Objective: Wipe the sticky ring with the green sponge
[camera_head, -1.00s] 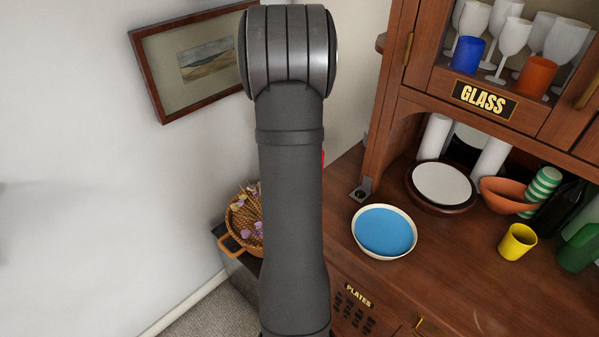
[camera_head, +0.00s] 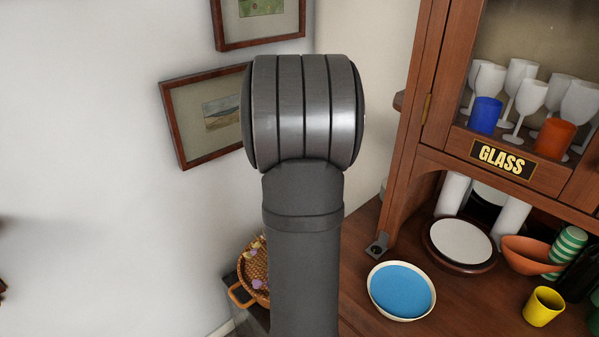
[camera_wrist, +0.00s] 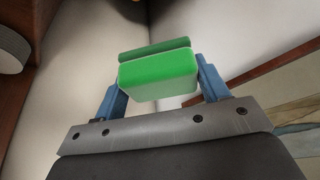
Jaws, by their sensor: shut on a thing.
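In the wrist view the green sponge (camera_wrist: 160,77) is held between the two blue fingers of my gripper (camera_wrist: 160,85). It has a bright green body with a darker green strip along its far side. My gripper is shut on the sponge, and wall shows behind it. In the head view my arm stands up in the middle and my gripper is out of view. I do not see the sticky ring in either view.
A wooden cabinet stands at the right, with glasses behind its "GLASS" label (camera_head: 502,159). On its counter are a blue-centred bowl (camera_head: 401,290), a yellow cup (camera_head: 543,306) and an orange bowl (camera_head: 527,254). A wicker basket (camera_head: 251,274) sits low behind my arm. Framed pictures (camera_head: 205,115) hang on the wall.

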